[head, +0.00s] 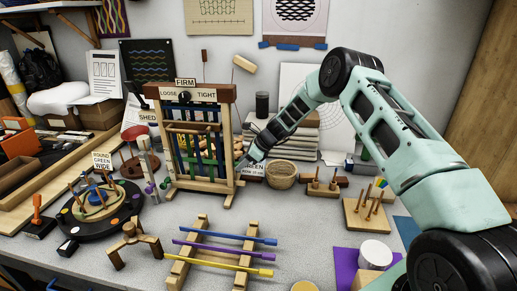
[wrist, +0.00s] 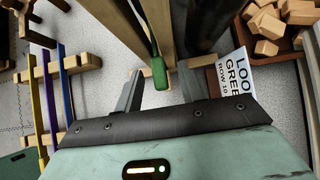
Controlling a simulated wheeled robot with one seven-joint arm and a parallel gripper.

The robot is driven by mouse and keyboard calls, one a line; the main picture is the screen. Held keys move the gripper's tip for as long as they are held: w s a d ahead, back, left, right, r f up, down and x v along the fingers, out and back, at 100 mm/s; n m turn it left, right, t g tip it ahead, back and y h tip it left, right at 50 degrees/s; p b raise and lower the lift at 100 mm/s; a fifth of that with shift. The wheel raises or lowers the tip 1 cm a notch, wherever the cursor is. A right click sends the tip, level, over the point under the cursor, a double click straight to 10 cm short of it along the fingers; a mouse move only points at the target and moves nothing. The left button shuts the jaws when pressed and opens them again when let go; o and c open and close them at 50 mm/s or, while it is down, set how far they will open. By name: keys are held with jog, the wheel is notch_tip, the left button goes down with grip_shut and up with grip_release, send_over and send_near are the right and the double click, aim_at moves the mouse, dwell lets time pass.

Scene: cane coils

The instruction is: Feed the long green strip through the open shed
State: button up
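The wooden loom frame (head: 202,145) stands upright on the table in the head view, with blue and green upright bands inside it. In the wrist view, the green strip (wrist: 147,30) runs down from the top edge beside a wooden post and ends in a thicker green tip (wrist: 159,74). My gripper (wrist: 159,92) has its two fingers apart, with a gap on each side of the tip. In the head view my gripper (head: 252,157) is at the loom's right side and small. How far the strip lies inside the shed is hidden.
A wooden rack (head: 205,265) in front holds blue, purple and yellow strips. A "LOOSE GREEN" card (head: 254,169) and a round basket (head: 282,175) stand close right of the loom. A black turntable (head: 98,212) is at left. Some bare table lies before the loom.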

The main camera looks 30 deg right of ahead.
jog(key=b+v, duration=0.3)
jog(key=v, duration=1.3)
jog(key=shift+b, duration=0.3)
jog(key=s+a+r+n+g+h, duration=0.1)
jog(key=s+a+r+n+g, duration=0.1)
jog(key=s+a+n, duration=0.8)
jog(key=s+a+r+n+g, duration=0.2)
jog(key=s+a+n, duration=0.35)
jog(key=a, duration=0.85)
jog(key=s+a+n+h, duration=0.1)
jog(key=s+n+h, duration=0.1)
jog(key=s+n, duration=0.7)
jog(key=s+a+n+g+h, duration=0.1)
jog(key=s+n, duration=0.7)
jog(key=s, duration=1.2)
jog(key=shift+a+f+n+h, duration=0.35)
jog(key=shift+a+h, duration=0.3)
jog(key=shift+h, duration=0.35)
